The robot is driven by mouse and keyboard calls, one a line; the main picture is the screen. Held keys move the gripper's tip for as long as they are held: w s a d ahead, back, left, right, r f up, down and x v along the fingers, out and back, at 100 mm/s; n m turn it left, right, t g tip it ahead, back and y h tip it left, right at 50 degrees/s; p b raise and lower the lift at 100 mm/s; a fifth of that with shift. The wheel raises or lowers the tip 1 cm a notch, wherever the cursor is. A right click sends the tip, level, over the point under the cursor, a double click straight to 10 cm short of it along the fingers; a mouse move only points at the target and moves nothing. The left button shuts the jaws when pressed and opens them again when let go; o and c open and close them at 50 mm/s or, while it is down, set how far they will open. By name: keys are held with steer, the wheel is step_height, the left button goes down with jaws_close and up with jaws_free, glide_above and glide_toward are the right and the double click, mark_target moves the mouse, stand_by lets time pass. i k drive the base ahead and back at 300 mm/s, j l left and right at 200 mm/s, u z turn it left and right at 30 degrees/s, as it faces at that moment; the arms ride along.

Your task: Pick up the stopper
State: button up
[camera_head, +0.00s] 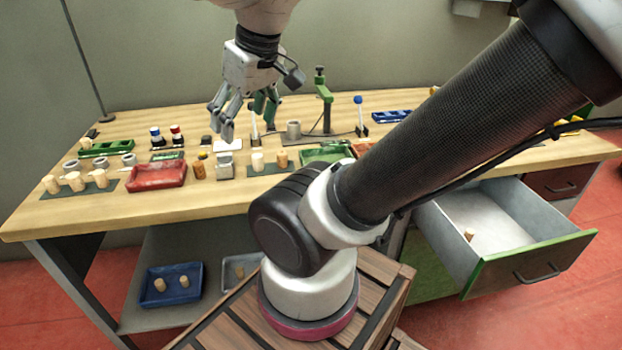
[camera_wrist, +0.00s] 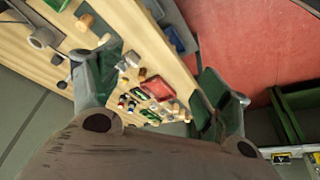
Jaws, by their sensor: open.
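Several tan cork stoppers are in the head view, and I cannot tell which one is meant. A group of stoppers (camera_head: 75,181) stands on a dark mat at the table's left. Two more, a paler stopper (camera_head: 257,161) and a browner stopper (camera_head: 282,158), stand on a middle mat. Two stoppers (camera_head: 185,282) are in the blue tray on the lower shelf, and one stopper (camera_head: 469,235) lies in the open drawer. My gripper (camera_head: 245,115) is open and empty above the back middle of the table. Its spread fingers also show in the wrist view (camera_wrist: 158,85).
The wooden table (camera_head: 210,200) holds a red tray (camera_head: 157,176), a green tray (camera_head: 107,147), grey rings, and a green stand (camera_head: 323,95) near my gripper. The drawer (camera_head: 535,262) juts out at the right. The blue tray (camera_head: 172,300) sits below. The table's front strip is bare.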

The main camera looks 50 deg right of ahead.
mark_target(468, 235)
steer(key=z, duration=0.45)
steer(key=j+z, duration=0.15)
steer(key=z, duration=0.25)
steer(key=j+z, duration=0.1)
steer(key=z, duration=0.35)
steer(key=j+z, duration=0.1)
steer(key=z, duration=0.3)
steer(key=j+z, duration=0.1)
steer(key=z, duration=0.35)
steer(key=i+l+z, duration=0.1)
steer(key=z, duration=0.25)
steer(key=i+l+z, duration=0.1)
steer(key=l+z, duration=0.25)
steer(key=k+l+u, duration=0.1)
steer(key=l+u, duration=0.2)
steer(key=l, duration=0.1)
